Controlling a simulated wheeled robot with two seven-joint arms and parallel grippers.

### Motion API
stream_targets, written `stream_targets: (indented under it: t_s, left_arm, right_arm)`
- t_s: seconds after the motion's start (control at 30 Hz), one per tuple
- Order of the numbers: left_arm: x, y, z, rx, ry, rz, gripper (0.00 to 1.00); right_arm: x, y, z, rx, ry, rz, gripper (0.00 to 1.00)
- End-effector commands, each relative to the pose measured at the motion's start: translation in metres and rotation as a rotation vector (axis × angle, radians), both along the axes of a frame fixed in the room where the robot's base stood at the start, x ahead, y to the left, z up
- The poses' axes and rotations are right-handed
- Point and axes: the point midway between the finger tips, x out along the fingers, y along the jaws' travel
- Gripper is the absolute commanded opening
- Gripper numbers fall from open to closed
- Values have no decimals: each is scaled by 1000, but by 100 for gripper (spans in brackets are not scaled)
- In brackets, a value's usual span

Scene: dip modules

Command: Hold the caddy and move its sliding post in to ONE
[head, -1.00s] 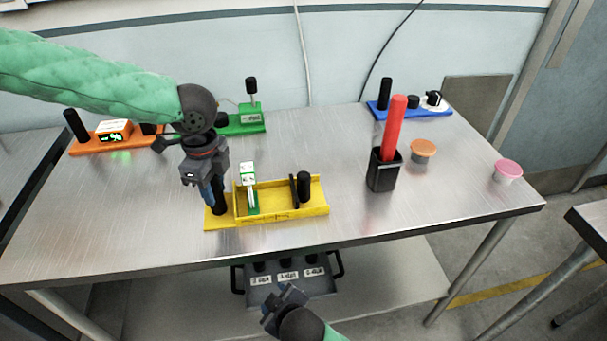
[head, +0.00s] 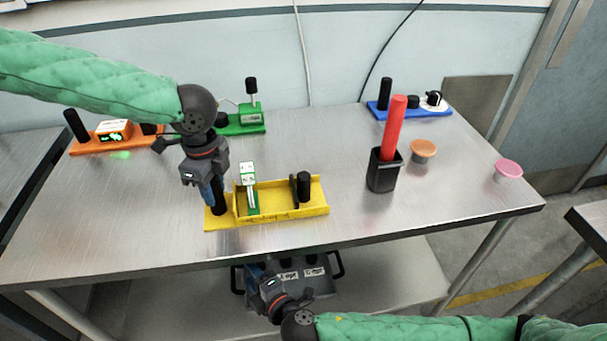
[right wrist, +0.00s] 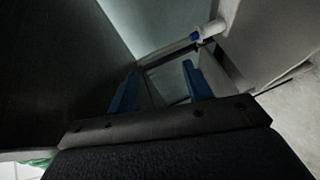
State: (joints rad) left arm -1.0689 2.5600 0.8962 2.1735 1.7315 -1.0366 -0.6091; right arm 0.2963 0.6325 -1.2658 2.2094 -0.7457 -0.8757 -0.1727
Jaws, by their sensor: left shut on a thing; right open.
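The yellow caddy (head: 285,214) lies near the front edge of the table. A black upright handle (head: 218,197) stands at its left end, and my left gripper (head: 213,192) is shut on it from above. A black sliding post (head: 303,187) stands toward the right end inside the caddy, beside a thin dark plate. A green and white labelled piece (head: 249,185) stands at the left inside the caddy. My right gripper (head: 266,280) is open and empty, below the table's front edge. Its blue fingers (right wrist: 160,90) show apart in the right wrist view.
A black cup (head: 384,171) with a red stick stands right of the caddy. Orange (head: 130,143), green (head: 243,125) and blue (head: 410,110) modules line the back. Orange (head: 423,151) and pink (head: 508,171) lidded tubs sit right. A grey tray (head: 318,287) is on the lower shelf.

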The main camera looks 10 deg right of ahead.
Motion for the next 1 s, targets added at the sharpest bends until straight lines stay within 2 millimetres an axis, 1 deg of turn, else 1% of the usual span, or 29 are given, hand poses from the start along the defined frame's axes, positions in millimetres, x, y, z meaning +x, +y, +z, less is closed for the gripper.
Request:
stream_targets:
  t_s: [0.1, 0.4, 0.5, 0.63, 0.77, 0.87, 1.0]
  left_arm:
    - [0, 0, 0, 0, 0, 0, 0]
    - [0, 0, 0, 0, 0, 0, 0]
    - [0, 0, 0, 0, 0, 0, 0]
    - [0, 0, 0, 0, 0, 0, 0]
    - [0, 0, 0, 0, 0, 0, 0]
    - [0, 0, 0, 0, 0, 0, 0]
    - [0, 0, 0, 0, 0, 0, 0]
  right_arm:
    - [3, -7, -3, -79, -88, 65, 50]
    - [2, -28, -13, -269, -291, 238, 50]
    - [-2, -32, -13, -318, -355, 308, 50]
    - [-13, -28, -8, -362, -440, 423, 50]
    - [-37, -13, 4, -373, -525, 573, 50]
    - [-65, 4, 18, -363, -592, 714, 50]
    - [-114, 28, 40, -340, -687, 939, 50]
